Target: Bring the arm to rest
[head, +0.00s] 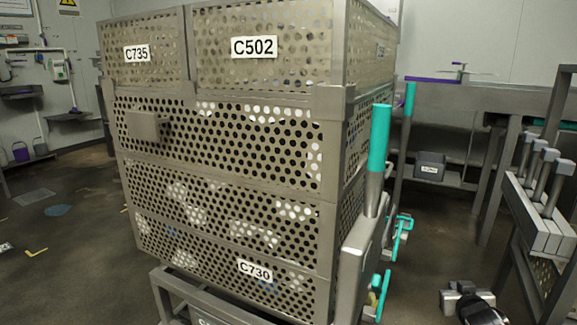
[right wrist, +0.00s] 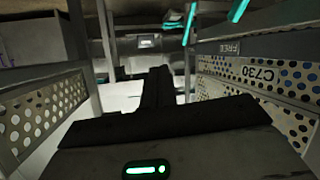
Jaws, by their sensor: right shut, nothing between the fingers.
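My right gripper (head: 462,291) is low at the right of the head view, over the floor and apart from the perforated metal basket stack (head: 225,150). In the right wrist view its dark fingers (right wrist: 158,80) are together with nothing between them. The stack fills the middle of the head view, with labels C735, C502 and C730. The C730 label also shows on a perforated side (right wrist: 262,76) at the right of the right wrist view. My left gripper is in neither view.
A trolley handle with a teal grip (head: 379,140) rises at the stack's right corner. A grey rack with upright posts (head: 535,230) stands at the far right. A steel bench (head: 460,97) stands behind. Open floor (head: 60,245) lies at the left.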

